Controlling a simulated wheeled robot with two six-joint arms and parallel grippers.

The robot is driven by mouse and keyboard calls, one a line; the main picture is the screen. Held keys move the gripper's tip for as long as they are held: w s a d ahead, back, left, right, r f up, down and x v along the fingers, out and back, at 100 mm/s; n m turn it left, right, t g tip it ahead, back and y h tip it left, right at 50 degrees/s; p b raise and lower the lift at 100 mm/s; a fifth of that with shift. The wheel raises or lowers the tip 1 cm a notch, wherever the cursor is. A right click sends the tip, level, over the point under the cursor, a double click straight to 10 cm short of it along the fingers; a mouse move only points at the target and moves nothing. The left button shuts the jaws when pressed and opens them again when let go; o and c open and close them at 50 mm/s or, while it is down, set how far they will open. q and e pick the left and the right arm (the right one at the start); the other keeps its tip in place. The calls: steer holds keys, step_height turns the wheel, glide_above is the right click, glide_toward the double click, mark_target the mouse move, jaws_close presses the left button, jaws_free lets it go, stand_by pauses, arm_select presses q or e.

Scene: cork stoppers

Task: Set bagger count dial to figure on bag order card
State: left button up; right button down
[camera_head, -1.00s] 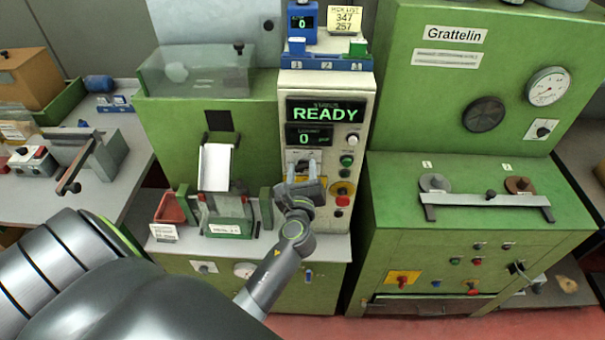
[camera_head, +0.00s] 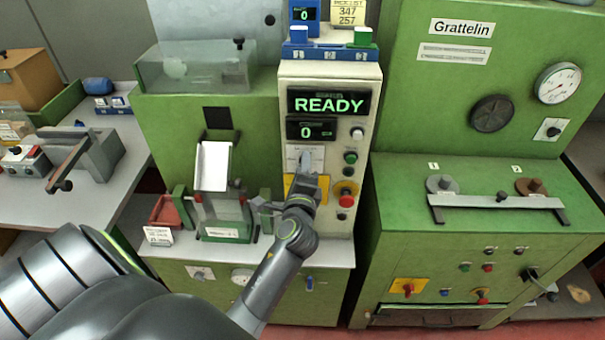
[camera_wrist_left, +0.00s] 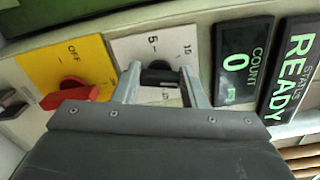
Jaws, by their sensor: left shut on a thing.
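The count dial (camera_wrist_left: 160,75) is a dark knob on a white scale plate in the left wrist view; I read 5 and 10 on the plate. My left gripper (camera_wrist_left: 160,80) is shut on the dial, one finger on each side. In the head view my left gripper (camera_head: 305,163) covers the dial on the cream control panel (camera_head: 361,100). The count display (camera_head: 312,131) reads 0 and the status display (camera_head: 328,103) reads READY. A small white card (camera_head: 157,236) stands by the red scoop; its print is too small to read. My right gripper is out of view.
A yellow plate marked OFF with a red switch (camera_wrist_left: 80,91) lies beside the dial. A red button (camera_head: 346,200) and a green button (camera_head: 351,157) sit close by on the panel. A pick list card (camera_head: 348,14) stands above.

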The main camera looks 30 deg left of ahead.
arm_select(q)
steer(key=shift+f+n+b, duration=0.1)
steer(key=shift+n+b, duration=2.4)
steer(key=shift+n, duration=2.1)
steer(key=o, duration=1)
steer(key=shift+w, duration=0.1)
steer(key=shift+f, duration=0.1)
